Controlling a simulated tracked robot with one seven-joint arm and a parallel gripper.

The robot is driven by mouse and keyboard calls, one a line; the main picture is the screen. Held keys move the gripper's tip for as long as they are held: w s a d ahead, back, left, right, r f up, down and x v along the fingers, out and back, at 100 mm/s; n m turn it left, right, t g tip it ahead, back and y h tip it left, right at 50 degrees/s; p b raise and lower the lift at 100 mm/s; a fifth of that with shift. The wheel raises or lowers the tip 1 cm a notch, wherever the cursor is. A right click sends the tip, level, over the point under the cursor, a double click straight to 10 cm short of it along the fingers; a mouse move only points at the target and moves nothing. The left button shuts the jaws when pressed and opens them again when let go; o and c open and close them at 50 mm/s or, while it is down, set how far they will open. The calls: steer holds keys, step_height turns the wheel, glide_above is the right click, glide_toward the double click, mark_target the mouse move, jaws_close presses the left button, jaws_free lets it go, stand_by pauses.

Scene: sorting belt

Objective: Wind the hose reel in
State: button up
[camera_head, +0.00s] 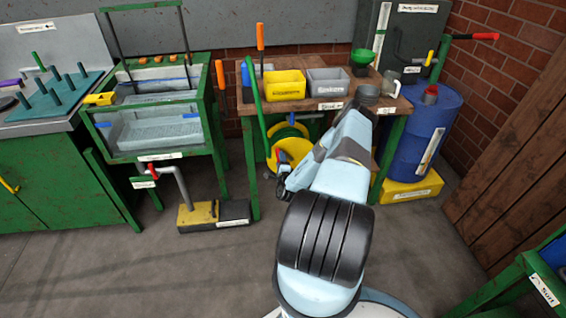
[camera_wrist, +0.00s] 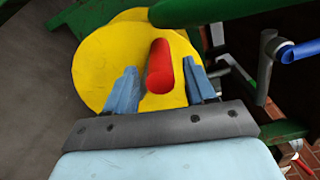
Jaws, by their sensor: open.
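The hose reel (camera_head: 291,150) is a yellow disc under the wooden bench in the head view, with green hose showing behind it. My arm hides part of it. In the wrist view the yellow reel disc (camera_wrist: 95,65) fills the upper middle. A red crank handle (camera_wrist: 159,66) stands out from the disc toward the camera. My gripper (camera_wrist: 155,85) is open, with one blue finger on each side of the red handle. I cannot tell whether either finger touches it.
A green bar (camera_wrist: 215,10) crosses the top of the wrist view close to the reel. A blue-tipped lever (camera_wrist: 298,51) is at its right. In the head view a blue barrel (camera_head: 418,130) stands right of the bench (camera_head: 330,104).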

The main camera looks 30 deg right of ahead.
steer(key=v, duration=1.3)
steer(key=shift+s+a, duration=0.15)
steer(key=shift+s, duration=0.2)
steer(key=w+d+n, duration=0.2)
steer(key=w+n, duration=0.2)
steer(key=n, duration=0.2)
steer(key=w+d+n, duration=0.2)
steer(key=w+n, duration=0.3)
steer(key=n, duration=0.1)
steer(key=w+d+n, duration=0.2)
steer(key=w+n, duration=0.3)
steer(key=n, duration=0.1)
steer(key=shift+w+d+r, duration=0.1)
steer(key=shift+w, duration=0.1)
stand_by(0.3)
jaws_close()
stand_by(0.4)
